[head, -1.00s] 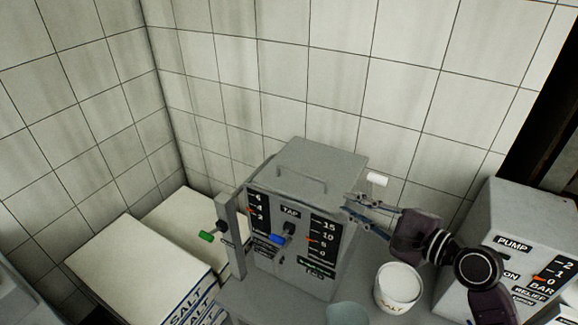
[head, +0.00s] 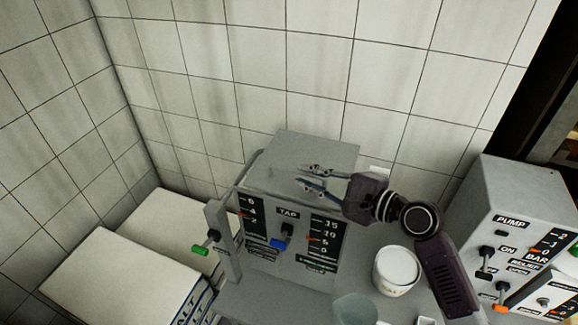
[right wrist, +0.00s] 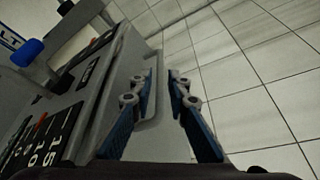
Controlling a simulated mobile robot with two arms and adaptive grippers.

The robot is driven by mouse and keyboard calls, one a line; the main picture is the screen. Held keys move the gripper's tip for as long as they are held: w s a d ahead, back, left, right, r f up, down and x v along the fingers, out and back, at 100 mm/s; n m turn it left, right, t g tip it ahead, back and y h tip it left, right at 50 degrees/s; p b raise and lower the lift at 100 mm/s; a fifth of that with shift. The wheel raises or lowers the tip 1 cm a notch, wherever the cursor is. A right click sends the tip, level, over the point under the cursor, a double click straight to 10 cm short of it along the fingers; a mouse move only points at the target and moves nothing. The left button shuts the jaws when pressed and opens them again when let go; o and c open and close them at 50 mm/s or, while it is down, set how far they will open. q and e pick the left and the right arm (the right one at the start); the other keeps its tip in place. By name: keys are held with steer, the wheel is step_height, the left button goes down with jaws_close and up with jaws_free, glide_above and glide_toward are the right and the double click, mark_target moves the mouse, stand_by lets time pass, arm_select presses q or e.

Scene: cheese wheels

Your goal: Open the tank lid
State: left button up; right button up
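The tank (head: 264,218) is a grey box with a front panel marked TAP. Its flat grey lid (head: 325,150) looks closed, with a low handle (head: 276,172) on top. My right gripper (head: 306,177) is over the lid from the right, its fingertips at the right end of the handle and partly covering it. In the right wrist view the two blue fingers (right wrist: 160,85) stand apart beside the tank's grey top (right wrist: 123,70). I cannot tell whether they touch the handle. My left gripper is not in view.
A white tub (head: 397,268) stands right of the tank, with a pale green cup (head: 355,308) in front. The grey pump box (head: 515,190) is at the right. A tiled wall is behind.

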mark_target(296, 172)
steer(key=p+x, duration=0.1)
steer(key=x, duration=0.4)
steer(key=shift+w+a, duration=0.15)
steer(key=shift+a, duration=0.15)
steer(key=shift+d, duration=0.1)
jaws_close()
